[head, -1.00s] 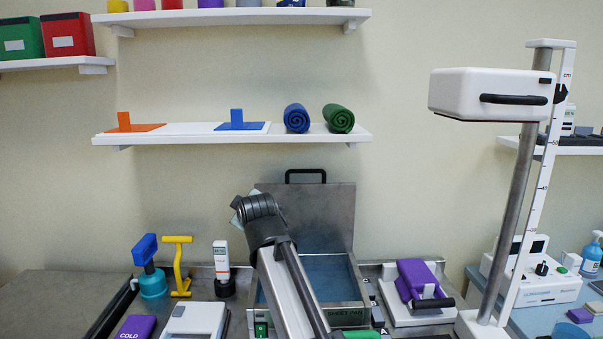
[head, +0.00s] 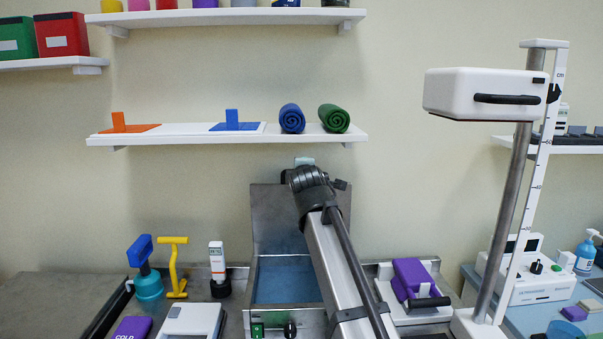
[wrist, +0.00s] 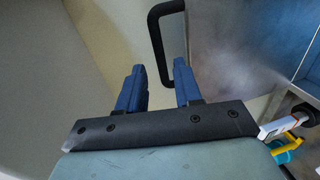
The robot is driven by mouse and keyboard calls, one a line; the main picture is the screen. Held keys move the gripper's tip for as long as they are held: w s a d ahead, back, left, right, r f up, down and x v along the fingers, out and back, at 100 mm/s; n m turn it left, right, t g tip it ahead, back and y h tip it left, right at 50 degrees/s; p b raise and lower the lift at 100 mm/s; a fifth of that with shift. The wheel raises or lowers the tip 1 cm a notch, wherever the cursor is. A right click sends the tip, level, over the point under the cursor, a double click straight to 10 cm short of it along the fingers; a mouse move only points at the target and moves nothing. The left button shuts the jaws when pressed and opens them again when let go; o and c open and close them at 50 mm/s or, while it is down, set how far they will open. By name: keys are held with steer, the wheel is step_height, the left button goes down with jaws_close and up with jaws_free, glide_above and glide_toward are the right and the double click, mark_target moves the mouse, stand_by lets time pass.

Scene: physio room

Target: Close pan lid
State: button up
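The grey metal pan lid (head: 268,215) stands upright, open, at the back of the metal pan (head: 285,318), whose inside is blue. In the head view my arm covers the lid's right part and most of its black handle. My gripper is at the lid's top edge there, its fingers hidden. In the wrist view my gripper (wrist: 158,72) has two blue fingers spread apart with a clear gap. The black handle (wrist: 155,40) shows in line with that gap, beside the lid's metal face (wrist: 222,45). I cannot tell whether a finger touches it.
A blue-and-teal tool (head: 147,280), a yellow tool (head: 176,268) and a white bottle (head: 217,260) stand left of the pan. A purple device (head: 412,276) and a tall scale column (head: 515,190) stand right. A shelf (head: 225,138) with rolled towels hangs above the lid.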

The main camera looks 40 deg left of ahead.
steer(key=x, duration=0.6)
steer(key=shift+w+a, duration=0.2)
steer(key=shift+a, duration=0.05)
steer(key=shift+c, duration=0.5)
jaws_close()
